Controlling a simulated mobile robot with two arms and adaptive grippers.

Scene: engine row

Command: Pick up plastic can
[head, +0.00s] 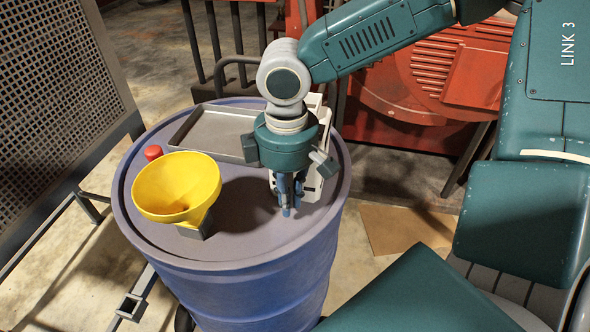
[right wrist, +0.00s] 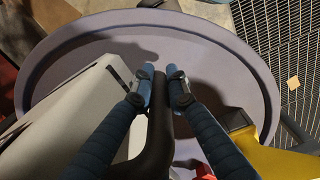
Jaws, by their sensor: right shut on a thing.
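The plastic can (head: 313,190) is pale grey-white and stands at the right of the blue drum's top, mostly behind my right gripper (head: 288,200) in the head view. In the right wrist view the can's pale body (right wrist: 70,125) is at the left. There the fingertips of my right gripper (right wrist: 163,88) are closed around a dark handle-like bar (right wrist: 157,115) beside that body. I cannot tell whether the can's base touches the drum. My left gripper is not in view.
The blue drum (head: 255,295) also holds a yellow funnel (head: 165,185), a grey metal tray (head: 212,130) and a red cap (head: 152,153). A mesh panel (head: 55,85) stands at the left. Red machinery (head: 440,75) is behind. The drum's front top is clear.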

